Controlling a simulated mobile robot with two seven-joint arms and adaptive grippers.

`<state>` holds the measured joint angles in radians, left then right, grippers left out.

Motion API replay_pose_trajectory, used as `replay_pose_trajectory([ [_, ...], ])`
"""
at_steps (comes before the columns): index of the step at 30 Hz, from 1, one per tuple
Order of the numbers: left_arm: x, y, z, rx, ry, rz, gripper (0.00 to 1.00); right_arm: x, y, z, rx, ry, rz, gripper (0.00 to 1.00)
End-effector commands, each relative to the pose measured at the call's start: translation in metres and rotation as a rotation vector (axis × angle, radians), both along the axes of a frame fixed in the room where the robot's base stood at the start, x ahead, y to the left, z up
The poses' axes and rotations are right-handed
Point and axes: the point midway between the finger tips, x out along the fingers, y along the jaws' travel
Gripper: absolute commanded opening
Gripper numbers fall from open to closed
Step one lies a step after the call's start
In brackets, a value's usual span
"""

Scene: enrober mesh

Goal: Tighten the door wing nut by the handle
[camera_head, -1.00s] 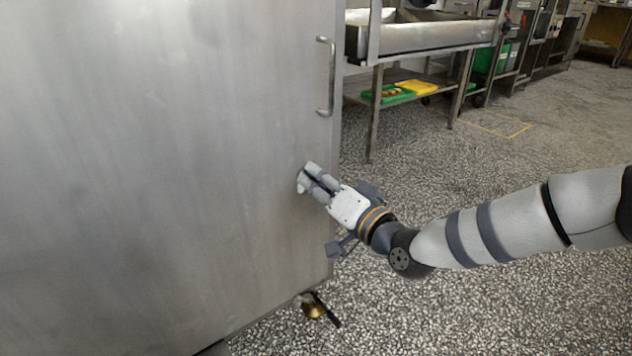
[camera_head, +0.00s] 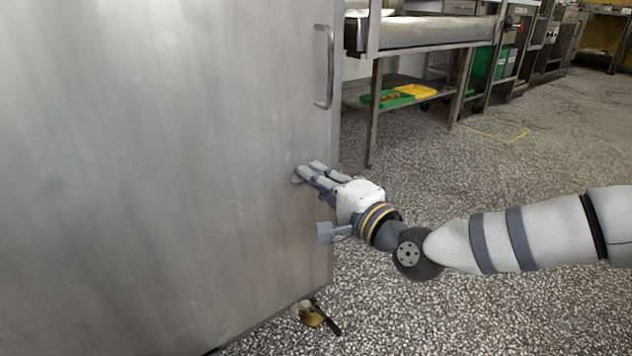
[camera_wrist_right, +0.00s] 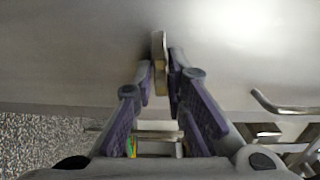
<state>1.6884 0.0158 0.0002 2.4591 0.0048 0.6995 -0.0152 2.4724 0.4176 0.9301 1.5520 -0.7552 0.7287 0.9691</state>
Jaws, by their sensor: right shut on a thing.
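The steel door (camera_head: 150,150) fills the left of the head view, with its bar handle (camera_head: 330,66) near its right edge. My right gripper (camera_head: 301,174) is at the door face, below the handle. In the right wrist view my right gripper (camera_wrist_right: 160,75) is shut on the wing nut (camera_wrist_right: 159,62), a pale brass-coloured piece standing out from the door. In the head view the fingers hide the nut. The handle also shows at the right of the wrist view (camera_wrist_right: 285,106), apart from the fingers. My left gripper is in neither view.
A brass valve with a dark lever (camera_head: 312,315) sits low at the door's bottom corner. A steel table (camera_head: 430,36) with a green tray (camera_head: 388,99) on its lower shelf stands behind. The speckled floor (camera_head: 480,170) at the right is open.

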Motion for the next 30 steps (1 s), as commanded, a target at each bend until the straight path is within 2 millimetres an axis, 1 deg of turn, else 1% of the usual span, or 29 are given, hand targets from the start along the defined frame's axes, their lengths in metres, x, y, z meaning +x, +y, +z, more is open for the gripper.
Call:
replay_pose_trajectory([
  [1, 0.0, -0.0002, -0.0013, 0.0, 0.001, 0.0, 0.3, -0.0015, 0.002, -0.0025, 0.011, 0.013, 0.006, 0.0],
  [8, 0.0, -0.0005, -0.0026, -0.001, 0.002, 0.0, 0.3, -0.0019, 0.0023, -0.0023, 0.041, 0.036, 0.007, 0.0],
  [20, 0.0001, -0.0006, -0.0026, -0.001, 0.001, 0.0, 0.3, -0.002, 0.0026, -0.0019, 0.043, 0.038, 0.007, 0.0],
  [21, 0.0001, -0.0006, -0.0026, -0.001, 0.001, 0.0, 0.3, -0.002, 0.0026, -0.0019, 0.043, 0.038, 0.007, 0.17],
  [23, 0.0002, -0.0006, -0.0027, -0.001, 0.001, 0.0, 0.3, -0.0019, 0.0025, -0.0018, 0.044, 0.037, 0.007, 0.3],
  [30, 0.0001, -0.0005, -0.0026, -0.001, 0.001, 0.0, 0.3, -0.0009, 0.0012, -0.001, 0.044, 0.035, 0.003, 0.3],
])
